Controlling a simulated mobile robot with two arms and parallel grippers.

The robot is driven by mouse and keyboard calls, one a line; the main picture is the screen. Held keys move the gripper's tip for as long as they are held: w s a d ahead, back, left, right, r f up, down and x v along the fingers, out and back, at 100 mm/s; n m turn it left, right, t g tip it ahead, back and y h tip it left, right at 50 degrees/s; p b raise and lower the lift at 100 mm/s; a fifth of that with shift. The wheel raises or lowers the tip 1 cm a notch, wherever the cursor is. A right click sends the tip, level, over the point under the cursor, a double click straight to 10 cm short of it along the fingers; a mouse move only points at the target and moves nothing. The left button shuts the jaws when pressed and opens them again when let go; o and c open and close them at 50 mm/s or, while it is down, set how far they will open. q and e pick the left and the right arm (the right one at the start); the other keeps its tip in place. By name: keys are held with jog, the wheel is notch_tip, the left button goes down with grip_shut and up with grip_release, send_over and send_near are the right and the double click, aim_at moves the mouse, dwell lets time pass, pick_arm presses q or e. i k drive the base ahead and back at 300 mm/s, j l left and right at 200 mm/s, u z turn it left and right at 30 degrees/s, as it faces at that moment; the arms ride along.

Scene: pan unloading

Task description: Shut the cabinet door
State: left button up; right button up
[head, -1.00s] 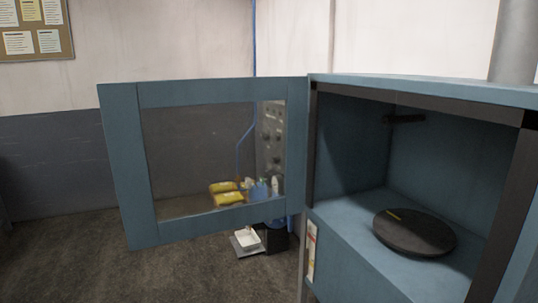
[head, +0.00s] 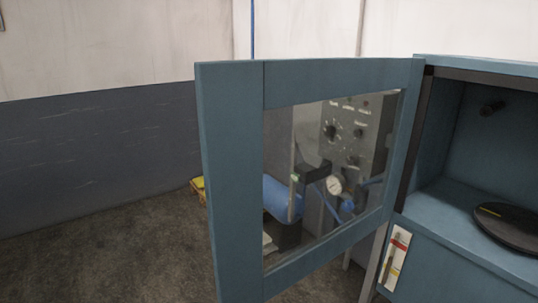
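The blue cabinet door (head: 232,180) stands wide open in the head view, hinged on the left side of the cabinet (head: 470,62). It has a blue frame around a clear window. The cabinet is at the right of the view and partly cut off by the edge. Its front opening is uncovered, and a dark round plate (head: 512,230) with a yellow mark lies on its floor. Neither of my grippers is in view.
Through the door window I see a grey control panel (head: 352,135) with knobs and a gauge, and a blue cylinder (head: 283,200). A yellow item (head: 198,187) shows behind the door's left edge. The floor (head: 110,250) at the left is clear.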

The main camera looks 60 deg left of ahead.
aim_at(232, 96)
jog(key=k+j, duration=0.1)
jog(key=j, duration=0.3)
jog(key=k+j+z, duration=0.1)
jog(key=j, duration=0.35)
jog(key=k+j, duration=0.2)
jog(key=j, duration=0.2)
jog(key=k+j+z, duration=0.1)
jog(key=j, duration=0.3)
